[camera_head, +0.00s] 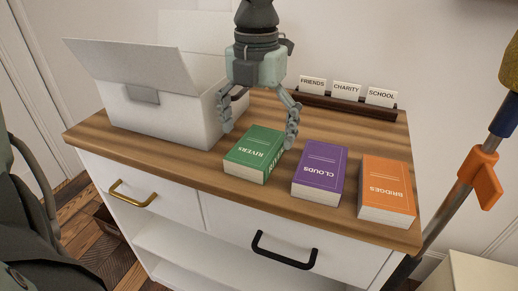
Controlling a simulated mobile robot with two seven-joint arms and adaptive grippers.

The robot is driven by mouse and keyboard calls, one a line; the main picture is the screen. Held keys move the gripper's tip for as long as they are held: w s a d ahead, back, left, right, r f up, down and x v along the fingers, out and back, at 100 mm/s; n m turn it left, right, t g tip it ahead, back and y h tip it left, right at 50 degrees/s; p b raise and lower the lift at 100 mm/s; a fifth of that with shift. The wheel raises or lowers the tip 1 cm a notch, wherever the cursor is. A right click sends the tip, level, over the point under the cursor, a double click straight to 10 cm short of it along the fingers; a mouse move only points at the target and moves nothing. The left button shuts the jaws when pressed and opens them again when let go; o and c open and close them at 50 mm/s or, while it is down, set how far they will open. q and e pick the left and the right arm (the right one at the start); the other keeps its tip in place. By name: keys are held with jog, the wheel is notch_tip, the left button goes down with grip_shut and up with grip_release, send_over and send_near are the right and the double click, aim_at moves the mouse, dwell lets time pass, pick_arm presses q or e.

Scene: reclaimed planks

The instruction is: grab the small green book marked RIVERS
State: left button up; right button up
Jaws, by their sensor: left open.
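The small green book marked RIVERS (252,152) lies flat near the front edge of the wooden cabinet top, left of two other books. My left gripper (259,126) points down over it, open, with one finger at the book's upper left and the other at its right side by the purple book. I cannot tell whether either finger touches the book. Nothing shows between the fingers above the cover. My right gripper does not show clearly in this view.
A purple CLOUDS book (319,170) and an orange BRIDGES book (387,188) lie to the right. An open white box (165,115) stands at left. A dark rack (340,104) holds FRIENDS, CHARITY and SCHOOL cards behind. The wooden top (185,165) is bare in front of the box.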

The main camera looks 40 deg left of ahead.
aim_at(258, 145)
pick_arm(q)
notch_tip(258, 145, down, 3)
jog(key=shift+w+f, duration=0.15)
jog(key=shift+f, duration=0.05)
jog(key=shift+r, duration=0.1)
jog(key=c, duration=1.4)
